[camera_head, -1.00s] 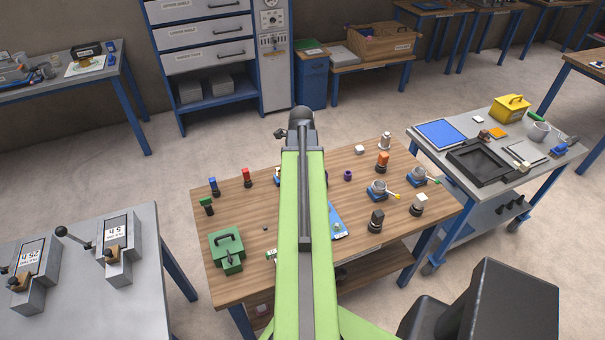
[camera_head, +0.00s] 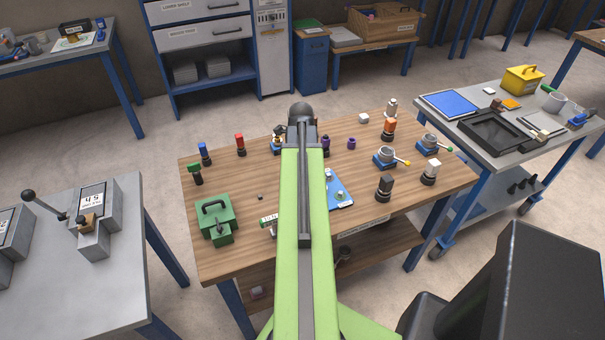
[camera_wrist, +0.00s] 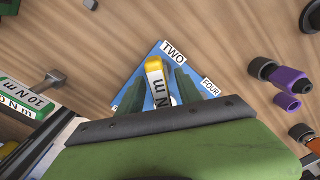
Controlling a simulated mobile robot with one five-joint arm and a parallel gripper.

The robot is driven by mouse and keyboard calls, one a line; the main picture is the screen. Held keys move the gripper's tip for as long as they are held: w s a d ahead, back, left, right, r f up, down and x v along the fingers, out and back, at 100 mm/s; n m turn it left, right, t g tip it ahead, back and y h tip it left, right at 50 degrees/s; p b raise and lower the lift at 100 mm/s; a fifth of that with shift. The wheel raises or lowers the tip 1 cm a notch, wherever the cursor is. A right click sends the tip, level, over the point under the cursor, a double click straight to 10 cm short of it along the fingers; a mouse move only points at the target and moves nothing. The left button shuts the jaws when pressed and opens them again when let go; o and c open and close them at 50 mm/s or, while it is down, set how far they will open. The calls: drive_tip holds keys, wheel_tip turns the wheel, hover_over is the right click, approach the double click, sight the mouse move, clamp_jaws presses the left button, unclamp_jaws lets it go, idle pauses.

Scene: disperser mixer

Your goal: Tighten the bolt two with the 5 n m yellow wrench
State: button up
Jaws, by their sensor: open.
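The yellow wrench (camera_wrist: 154,66) shows in the wrist view, with a yellow head and a white label reading "N m"; its number is hidden. It lies between the two dark green fingers of my gripper (camera_wrist: 156,80), which are open and on either side of it. Its head is over the blue triangular plate (camera_wrist: 197,73), near the corner marked TWO. Bolt two cannot be made out there. In the head view part of the blue plate (camera_head: 340,191) shows right of my arm, which hides my gripper and the wrench.
A green 10 N m wrench (camera_wrist: 24,95) lies left of my gripper in the wrist view. Purple parts (camera_wrist: 285,84) lie to the right. On the wooden table (camera_head: 270,180) stand a green box (camera_head: 214,214), coloured bolts and small vises (camera_head: 386,156). A grey side table (camera_head: 90,265) is at left.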

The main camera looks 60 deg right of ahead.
drive_tip(key=shift+c, duration=0.3)
clamp_jaws()
drive_tip(key=c, duration=0.6)
unclamp_jaws()
clamp_jaws()
drive_tip(key=m, duration=0.5)
drive_tip(key=shift+m, duration=0.4)
